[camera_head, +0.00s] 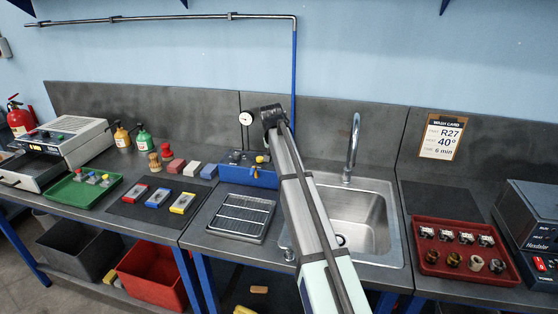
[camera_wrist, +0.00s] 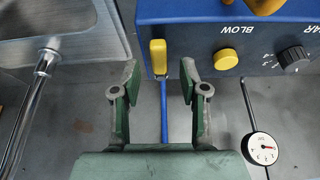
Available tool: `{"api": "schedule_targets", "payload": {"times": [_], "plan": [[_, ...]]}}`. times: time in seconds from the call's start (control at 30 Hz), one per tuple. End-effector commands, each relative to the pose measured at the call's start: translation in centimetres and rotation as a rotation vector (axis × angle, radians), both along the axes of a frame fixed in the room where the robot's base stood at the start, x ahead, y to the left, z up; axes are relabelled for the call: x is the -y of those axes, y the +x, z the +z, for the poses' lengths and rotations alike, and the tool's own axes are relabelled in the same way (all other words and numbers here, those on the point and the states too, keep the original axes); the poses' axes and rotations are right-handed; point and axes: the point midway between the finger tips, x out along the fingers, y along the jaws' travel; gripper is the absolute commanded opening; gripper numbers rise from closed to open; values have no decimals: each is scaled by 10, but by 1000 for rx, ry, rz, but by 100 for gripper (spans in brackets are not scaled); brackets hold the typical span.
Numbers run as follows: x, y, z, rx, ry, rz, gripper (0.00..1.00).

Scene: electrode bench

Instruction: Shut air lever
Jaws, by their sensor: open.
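The air lever (camera_wrist: 158,58) is a yellow handle at the side of the blue air box (camera_wrist: 225,45) in the wrist view. A blue line runs down from beside it. My gripper (camera_wrist: 158,84) is open, with green-grey fingers on either side of the lever's lower end. A gap shows between each finger and the lever; I cannot tell whether their depths match. In the head view the blue air box (camera_head: 235,176) sits at the back of the bench, left of the sink. My wrist and arm partly cover that area, and the fingertips are not clear there.
A yellow BLOW knob (camera_wrist: 226,59), a black knob (camera_wrist: 294,58) and a pressure gauge (camera_wrist: 262,148) are close by in the wrist view. The sink (camera_head: 365,215) and tap (camera_head: 352,145) stand right of the box. A drain rack (camera_head: 242,216) lies in front of it.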

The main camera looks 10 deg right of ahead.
Motion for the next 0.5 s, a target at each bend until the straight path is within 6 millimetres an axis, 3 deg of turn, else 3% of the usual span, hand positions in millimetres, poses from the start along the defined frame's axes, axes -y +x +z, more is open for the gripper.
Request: {"api": "schedule_targets", "payload": {"times": [0.3,0.5], "plan": [[-10,-21,57,0,0,-1,44],[-15,-31,82,-1,1,-1,44]]}}
